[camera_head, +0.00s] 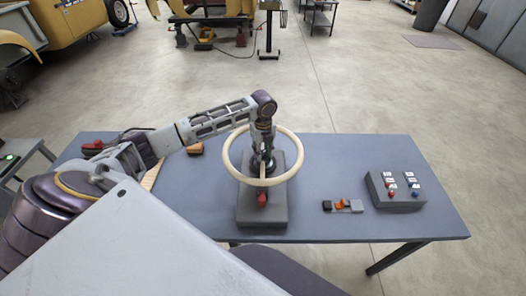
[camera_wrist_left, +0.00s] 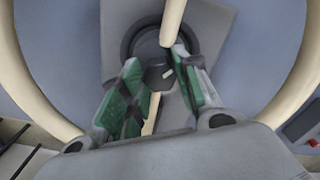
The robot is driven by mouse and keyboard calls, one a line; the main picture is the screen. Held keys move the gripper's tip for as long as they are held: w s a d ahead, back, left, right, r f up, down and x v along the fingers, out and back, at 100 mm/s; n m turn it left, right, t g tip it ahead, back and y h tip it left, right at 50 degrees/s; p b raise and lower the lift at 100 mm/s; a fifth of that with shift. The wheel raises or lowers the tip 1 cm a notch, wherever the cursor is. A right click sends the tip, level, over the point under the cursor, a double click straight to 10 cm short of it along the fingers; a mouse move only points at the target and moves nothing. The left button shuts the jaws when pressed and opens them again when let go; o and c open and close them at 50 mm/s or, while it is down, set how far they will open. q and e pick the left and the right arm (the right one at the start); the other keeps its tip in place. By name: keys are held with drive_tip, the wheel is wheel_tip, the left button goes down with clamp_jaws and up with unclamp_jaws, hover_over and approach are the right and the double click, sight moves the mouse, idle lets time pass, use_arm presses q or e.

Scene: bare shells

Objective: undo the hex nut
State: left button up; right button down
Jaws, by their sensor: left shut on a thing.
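A grey stand (camera_head: 262,217) on the table carries a large cream ring (camera_head: 229,170) with a cream spoke across it. My left gripper (camera_head: 263,151) reaches down inside the ring from above. In the left wrist view, the green-padded fingers of this gripper (camera_wrist_left: 160,70) stand on either side of a dark hub piece with a pale mark (camera_wrist_left: 157,78), which looks like the hex nut. They are closed on it, though the contact is partly hidden. The cream spoke (camera_wrist_left: 172,20) runs up from the hub. My right gripper is not in view.
A red part (camera_head: 262,199) sits on the stand's front. A grey box with red and blue buttons (camera_head: 397,192) and a small orange and black item (camera_head: 342,205) lie to the right. The table's right rear is clear.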

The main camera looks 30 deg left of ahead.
sight(263, 152)
use_arm(q)
drive_tip(key=shift+r+n, duration=0.1)
drive_tip(key=shift+n, duration=0.3)
drive_tip(key=o, duration=1.1)
drive_tip(key=shift+c, duration=0.2)
wheel_tip(263, 152, up, 12)
idle(0.4)
